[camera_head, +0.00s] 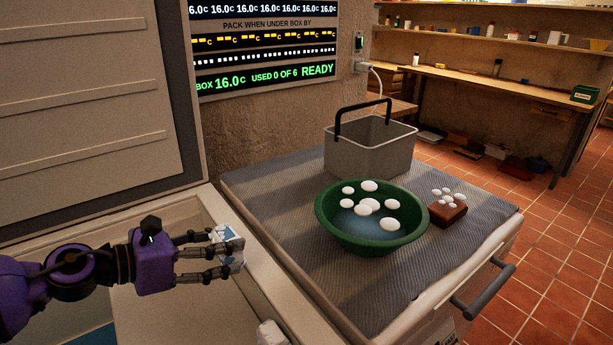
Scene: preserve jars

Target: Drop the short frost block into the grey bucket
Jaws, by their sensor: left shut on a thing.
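My left gripper (208,256) reaches in from the left over the open chest and is shut on a small white and pale blue block (230,247), which looks like the short frost block. The fingers cover part of the block. The grey bucket (370,152) has a dark handle standing up and sits at the back of the grey cloth, to the right of and beyond the gripper. The block is apart from the bucket. My right gripper is not in view.
A green basin (372,241) with water and several white egg-like things stands in front of the bucket. A brown block (448,214) with small white things sits to its right. The chest's raised lid (85,110) stands at the left. Another whitish object (270,334) shows at the bottom edge.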

